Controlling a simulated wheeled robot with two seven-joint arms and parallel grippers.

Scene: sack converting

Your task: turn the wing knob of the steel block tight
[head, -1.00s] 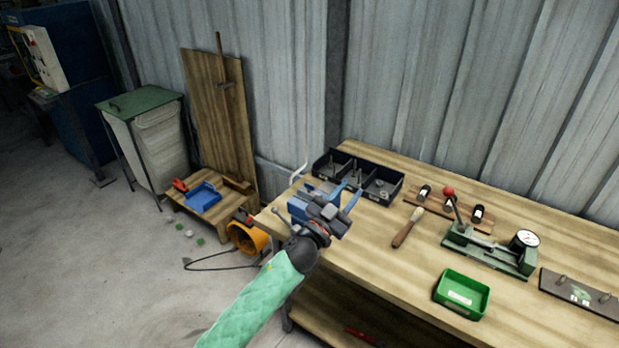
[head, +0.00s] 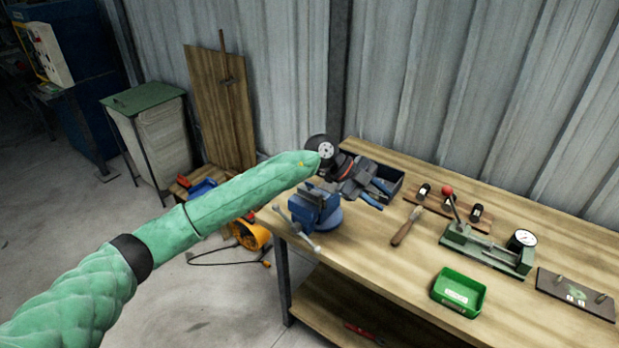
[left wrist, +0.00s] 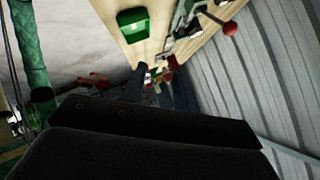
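My left gripper (head: 378,193) is over the black parts tray (head: 396,174) at the back of the bench, in the head view. Its two blue-tipped fingers stand apart with nothing seen between them. It covers most of the tray, and I cannot tell whether it touches anything there. I cannot clearly make out a steel block with a wing knob in either view. A dark plate (head: 558,287) with two small upright fittings lies at the bench's right; its details are too small to identify. My right gripper is not in view.
A blue vise (head: 312,207) stands at the bench's left corner, below my left arm. The corrugated wall (head: 430,90) is close behind.

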